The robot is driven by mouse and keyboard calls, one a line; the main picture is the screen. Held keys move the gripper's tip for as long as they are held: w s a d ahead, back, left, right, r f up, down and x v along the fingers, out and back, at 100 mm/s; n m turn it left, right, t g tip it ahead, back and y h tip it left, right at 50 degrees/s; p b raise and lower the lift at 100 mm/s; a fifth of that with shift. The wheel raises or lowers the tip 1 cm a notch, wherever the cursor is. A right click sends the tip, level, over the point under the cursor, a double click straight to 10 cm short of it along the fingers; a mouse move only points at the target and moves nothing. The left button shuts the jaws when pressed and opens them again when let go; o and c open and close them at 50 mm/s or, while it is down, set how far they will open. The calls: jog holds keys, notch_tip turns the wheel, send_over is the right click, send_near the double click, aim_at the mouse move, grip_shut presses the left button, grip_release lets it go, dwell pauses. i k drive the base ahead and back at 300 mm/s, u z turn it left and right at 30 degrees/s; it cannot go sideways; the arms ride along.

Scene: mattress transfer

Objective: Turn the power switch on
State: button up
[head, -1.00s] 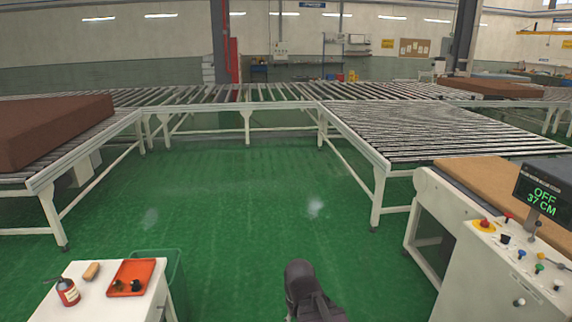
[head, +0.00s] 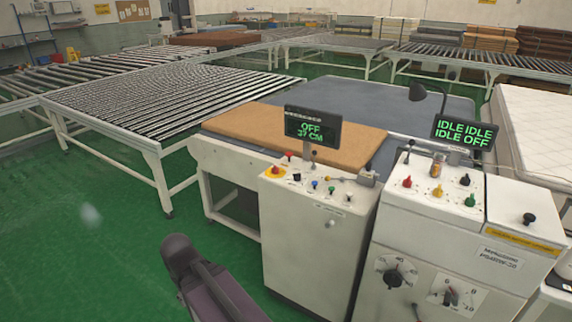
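A white control console (head: 310,250) stands in the middle of the head view. Its black display (head: 313,127) reads "OFF 37 CM". Its top carries a red button on a yellow base (head: 276,171), a red knob (head: 289,156), a black knob (head: 297,178), a blue knob (head: 314,185), a green knob (head: 331,190) and small levers. A metal knob (head: 330,223) sits on its front. I cannot tell which control is the power switch. Part of my dark arm shows at the bottom left, apart from the console; my gripper is not visible.
A second white machine (head: 440,250) stands right of the console, its display (head: 464,132) reading "IDLE IDLE IDLE OFF", with coloured knobs and dials. Behind are a brown board (head: 250,125), a grey table (head: 360,95) and a roller conveyor (head: 160,100). Green floor (head: 90,250) is free at left.

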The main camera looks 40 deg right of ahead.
aim_at(275, 170)
jog(key=z, duration=0.7)
jog(key=i, duration=0.9)
jog(key=z, duration=0.55)
